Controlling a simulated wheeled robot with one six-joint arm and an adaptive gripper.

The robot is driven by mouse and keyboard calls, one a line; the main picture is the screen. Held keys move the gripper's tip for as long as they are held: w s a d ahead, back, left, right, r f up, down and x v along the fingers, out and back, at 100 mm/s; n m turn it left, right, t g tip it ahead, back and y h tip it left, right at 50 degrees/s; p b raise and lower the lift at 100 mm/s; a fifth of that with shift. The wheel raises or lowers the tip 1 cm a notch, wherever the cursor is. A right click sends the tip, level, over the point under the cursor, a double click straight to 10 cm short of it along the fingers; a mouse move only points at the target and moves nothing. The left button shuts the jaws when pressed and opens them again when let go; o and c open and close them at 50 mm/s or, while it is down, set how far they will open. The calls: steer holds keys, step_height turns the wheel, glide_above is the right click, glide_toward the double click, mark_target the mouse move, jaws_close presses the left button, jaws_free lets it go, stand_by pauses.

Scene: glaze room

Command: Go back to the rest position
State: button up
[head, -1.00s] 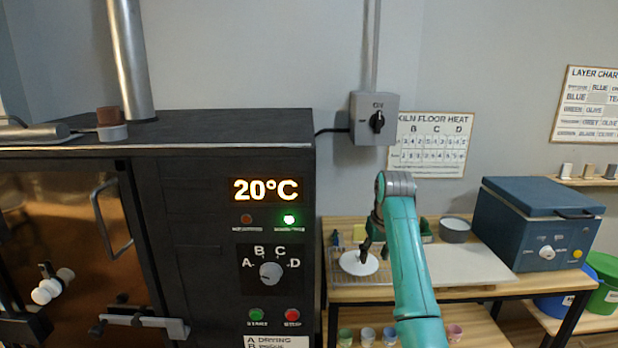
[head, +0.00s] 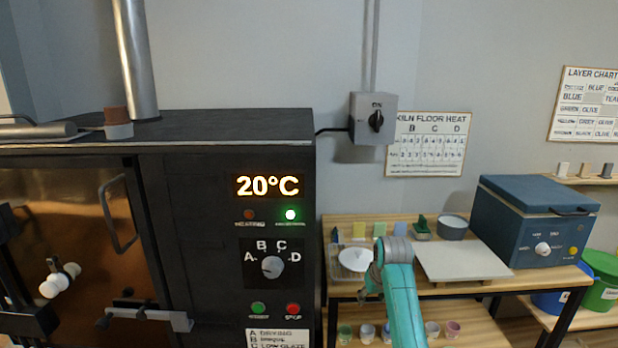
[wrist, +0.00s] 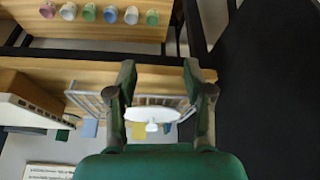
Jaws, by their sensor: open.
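My gripper (wrist: 160,78) is open, its two fingers wide apart and nothing between the tips. In the head view my gripper (head: 366,291) is small and dark, low in front of the work table (head: 345,291), and partly hidden by my teal arm. A white round dish (head: 355,260) lies on a wire rack (head: 334,268) on that table, behind my gripper and apart from it.
The black kiln (head: 205,200) reading 20°C stands close on the left. A pale board (head: 462,262) and a blue lidded box (head: 530,225) are right of my arm. Several small cups (head: 432,329) stand on the shelf below. A grey bowl (head: 453,227) is at the back.

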steer(key=s+f+m+t, duration=0.1)
steer(key=s+f+t, duration=0.3)
steer(key=s+f, duration=2)
steer(key=s+r+t, duration=0.3)
steer(key=s+t, duration=0.1)
steer(key=s, duration=2.4)
steer(key=s+r+m+t, duration=0.1)
steer(key=s+r+t, duration=0.1)
steer(key=s+r, duration=1.2)
step_height(320, 180, up, 4)
steer(key=shift+s+d+f+h, duration=0.15)
steer(key=shift+d+h, duration=0.15)
steer(key=shift+d, duration=0.15)
